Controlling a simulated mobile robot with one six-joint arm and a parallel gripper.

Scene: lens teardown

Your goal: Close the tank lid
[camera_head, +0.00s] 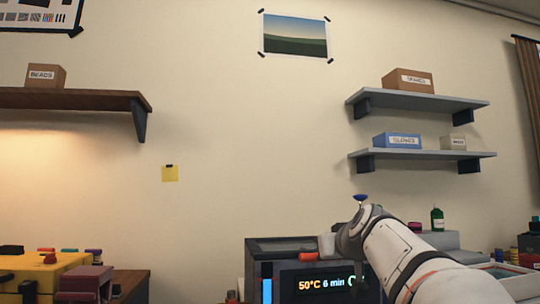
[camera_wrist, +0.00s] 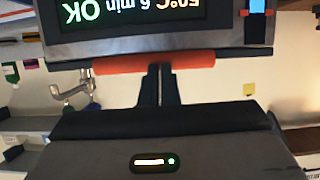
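The tank (camera_head: 290,272) is a dark box at the bottom centre of the head view, with a lit display (camera_head: 320,285) reading 50°C, 6 min. In the wrist view the display (camera_wrist: 130,12) is upside down along the top. An orange bar handle (camera_wrist: 150,63) runs across below it; it also shows in the head view (camera_head: 297,252). My gripper (camera_wrist: 157,68) has its two dark fingers close together, their tips at the handle. The bar runs across the tips, not visibly clamped between them; whether they touch is unclear. The lid's angle is hard to tell.
Two grey shelves (camera_head: 420,101) with boxes hang on the right wall. A wooden shelf (camera_head: 60,99) hangs on the left. A green bottle (camera_head: 437,219) stands behind my arm. A yellow machine (camera_head: 40,268) and dark red blocks (camera_head: 84,282) sit at lower left, with a gap before the tank.

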